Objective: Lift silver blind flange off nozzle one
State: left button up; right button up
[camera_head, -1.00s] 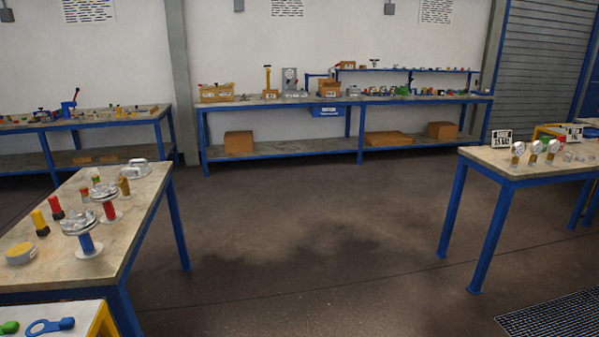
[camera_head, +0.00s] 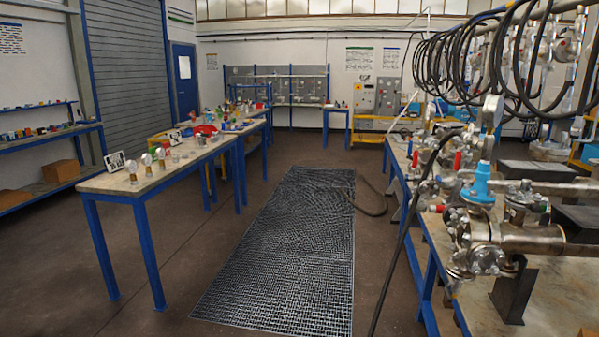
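I cannot pick out the silver blind flange or nozzle one for certain in the head view. Flanged silver pipework (camera_head: 485,245) with a blue-topped valve (camera_head: 480,185) stands on the bench at the right. More flanged fittings (camera_head: 550,148) stand farther back on that side. Neither of my grippers shows in this view.
A blue-legged table (camera_head: 120,185) with several gauges stands at the left. A floor grating (camera_head: 290,240) runs between it and the right bench (camera_head: 490,312). A black hose (camera_head: 400,240) hangs down to the floor beside that bench. Open floor lies at the front left.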

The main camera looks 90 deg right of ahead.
aim_at(525, 185)
jog(key=z, duration=4.05)
jog(key=u, duration=0.4)
